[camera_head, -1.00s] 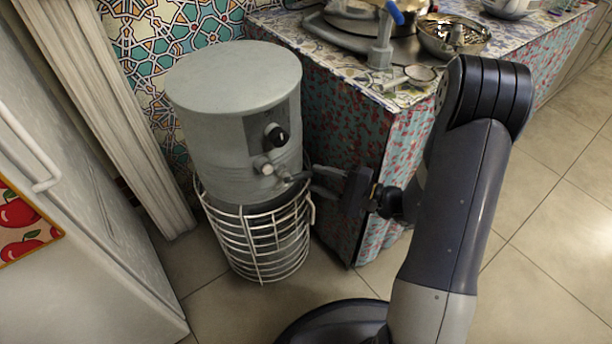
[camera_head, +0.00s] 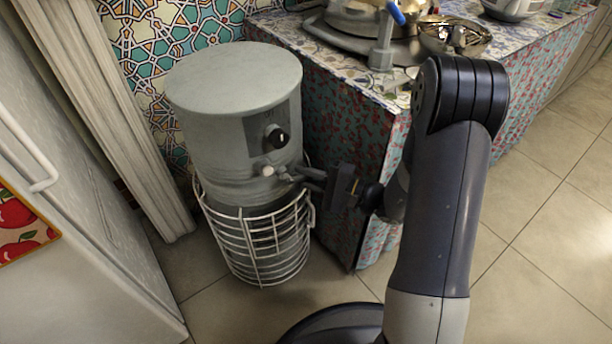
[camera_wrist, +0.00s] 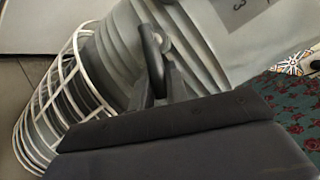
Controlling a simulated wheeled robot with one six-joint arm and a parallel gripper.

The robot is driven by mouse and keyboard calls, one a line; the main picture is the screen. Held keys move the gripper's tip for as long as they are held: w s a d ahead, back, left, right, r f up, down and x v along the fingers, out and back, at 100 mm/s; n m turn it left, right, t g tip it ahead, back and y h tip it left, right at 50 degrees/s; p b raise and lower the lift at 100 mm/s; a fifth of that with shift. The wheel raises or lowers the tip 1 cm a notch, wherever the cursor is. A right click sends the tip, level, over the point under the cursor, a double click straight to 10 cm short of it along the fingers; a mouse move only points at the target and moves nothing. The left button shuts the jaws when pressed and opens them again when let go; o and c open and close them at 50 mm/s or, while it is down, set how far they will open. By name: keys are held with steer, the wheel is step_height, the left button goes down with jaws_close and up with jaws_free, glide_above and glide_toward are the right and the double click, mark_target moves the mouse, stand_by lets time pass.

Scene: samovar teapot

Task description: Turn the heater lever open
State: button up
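The heater (camera_head: 225,120) is a grey upright cylinder with a black round knob (camera_head: 276,138) on its side. Its small lever (camera_head: 285,177) sticks out beside a light round fitting (camera_head: 265,170), below the knob. My gripper (camera_head: 302,177) reaches it from the right, with its two fingers a little apart at the lever. In the wrist view the dark lever (camera_wrist: 152,55) runs down between the fingertips of my gripper (camera_wrist: 160,80). Whether the fingers touch it is hard to tell, and its lower end is partly hidden.
A white wire guard (camera_head: 265,240) surrounds the heater's lower part. A cloth-sided counter (camera_head: 345,125) with pots and a tap stands close on the right. A white fridge (camera_head: 75,210) stands at the left. Tiled floor (camera_head: 530,200) is free at the right.

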jaws_close()
steer(key=shift+d+r+n+h+b, duration=0.1)
steer(key=shift+r+n+h+b, duration=0.35)
steer(key=shift+n+b, duration=0.3)
steer(key=shift+d+r+n+h+b, duration=0.1)
steer(key=shift+r+n+h+b, duration=0.35)
steer(key=shift+n, duration=0.5)
steer(key=shift+f, duration=0.1)
steer(key=o, duration=0.6)
jaws_free()
steer(key=shift+g, duration=0.3)
steer(key=shift+c, duration=0.2)
